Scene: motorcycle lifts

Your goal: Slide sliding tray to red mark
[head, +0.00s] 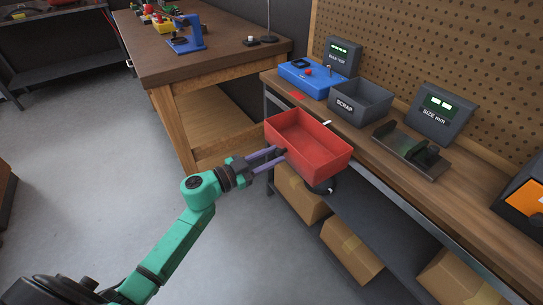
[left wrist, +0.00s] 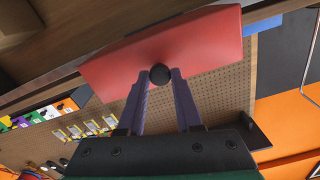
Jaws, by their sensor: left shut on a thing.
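The red sliding tray (head: 318,152) sits at the front edge of the workbench and looks empty. My left gripper (head: 280,156) reaches it from the left, at its near left wall. In the left wrist view, the purple fingers (left wrist: 160,80) are shut on a round black knob (left wrist: 159,74) on the wall of the red tray (left wrist: 205,45). A small red mark (head: 297,95) shows on the bench near its front edge, beyond the tray and apart from it. A small white mark (head: 327,123) shows by the tray's back edge. My right gripper is not in view.
On the bench stand a blue box (head: 306,80), a grey SCRAP bin (head: 361,102), a gauge fixture (head: 411,150) and a SIZE mm display (head: 443,113). Cardboard boxes (head: 351,250) lie below. A wooden table (head: 190,60) stands at the left. Open floor lies left.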

